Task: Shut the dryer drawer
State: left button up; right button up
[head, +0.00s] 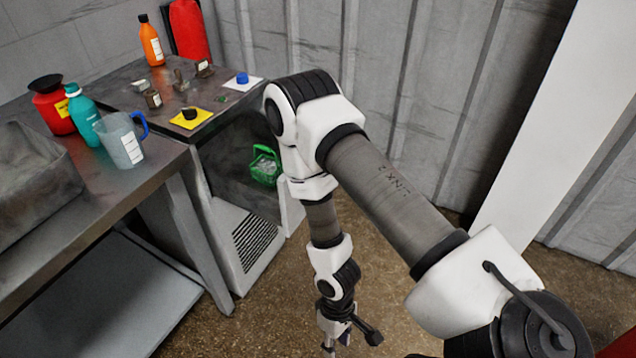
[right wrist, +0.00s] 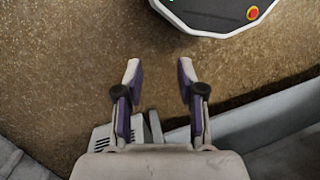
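A grey-white cabinet (head: 226,232) with a slotted vent, apparently the dryer, stands beside the workbench in the head view. Its dark upper part holds a green basket (head: 264,168) with clear contents. A pale upright panel (head: 292,212) stands out at its right side, apparently the drawer front; my right arm hides part of it. My right gripper (head: 329,344) hangs low over the floor, right of the cabinet and apart from it. In the right wrist view the gripper (right wrist: 159,72) has its fingers spread, with only floor between them. The vented part (right wrist: 108,136) shows below. My left gripper is not in view.
A metal workbench (head: 168,168) on the left carries a jug (head: 120,140), a teal bottle (head: 83,115), a red container (head: 52,104) and a grey tray (head: 32,183). A yellow pad (head: 190,118) and small parts lie on top. Brown floor (head: 270,318) is open in front.

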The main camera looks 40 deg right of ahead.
aim_at(225, 159)
jog(key=i+z, duration=0.15)
jog(key=z, duration=0.35)
jog(key=i+j+z, duration=0.1)
jog(key=z, duration=0.4)
jog(key=i+j+z, duration=0.15)
jog(key=z, duration=0.3)
jog(key=i, duration=0.05)
